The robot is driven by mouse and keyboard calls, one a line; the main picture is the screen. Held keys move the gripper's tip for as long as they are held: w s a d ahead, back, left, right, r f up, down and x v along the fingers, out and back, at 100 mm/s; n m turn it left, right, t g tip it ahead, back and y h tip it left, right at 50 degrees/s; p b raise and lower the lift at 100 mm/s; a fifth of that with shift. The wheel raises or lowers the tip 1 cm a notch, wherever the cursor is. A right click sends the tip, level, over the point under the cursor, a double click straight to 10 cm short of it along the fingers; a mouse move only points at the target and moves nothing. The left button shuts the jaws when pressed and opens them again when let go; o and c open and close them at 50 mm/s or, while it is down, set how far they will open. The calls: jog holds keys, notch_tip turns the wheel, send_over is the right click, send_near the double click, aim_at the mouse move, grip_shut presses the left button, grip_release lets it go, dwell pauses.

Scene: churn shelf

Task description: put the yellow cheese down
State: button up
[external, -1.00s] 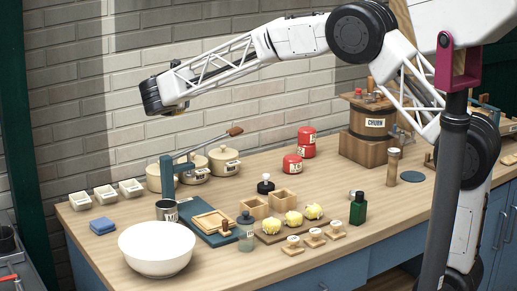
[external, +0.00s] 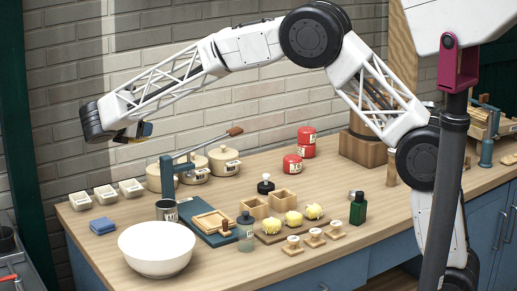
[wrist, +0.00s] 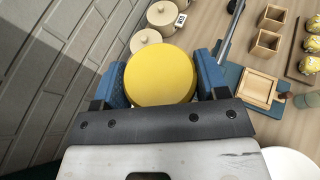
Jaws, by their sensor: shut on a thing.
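The yellow cheese (wrist: 160,77) is a round, flat-topped disc. In the wrist view it sits between the two blue fingers of my gripper (wrist: 162,85), which is shut on it. In the external view my gripper (external: 134,132) is high above the left part of the worktop, in front of the brick wall. The cheese is clear of the worktop.
Below are a white bowl (external: 157,252), small white tubs (external: 105,197), a blue cloth (external: 102,226), cream pots (external: 224,161) and a blue press (external: 167,178). Yellow lumps on a board (external: 268,238) stand to the right. Free worktop lies right of the red tins (external: 293,163).

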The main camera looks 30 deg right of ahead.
jog(key=shift+s+a+f, duration=0.25)
jog(key=shift+s+a, duration=0.1)
jog(key=shift+a, duration=0.2)
jog(key=shift+s+a+f, duration=0.2)
jog(key=shift+s+a, duration=0.15)
jog(key=shift+a, duration=0.2)
send_over(139, 220)
notch_tip(139, 220, down, 15)
jog(key=shift+d+f, duration=0.1)
jog(key=shift+f, duration=0.05)
jog(key=shift+f, duration=0.15)
jog(key=shift+f, duration=3.25)
jog(key=shift+f, duration=0.6)
jog(key=o, duration=1.1)
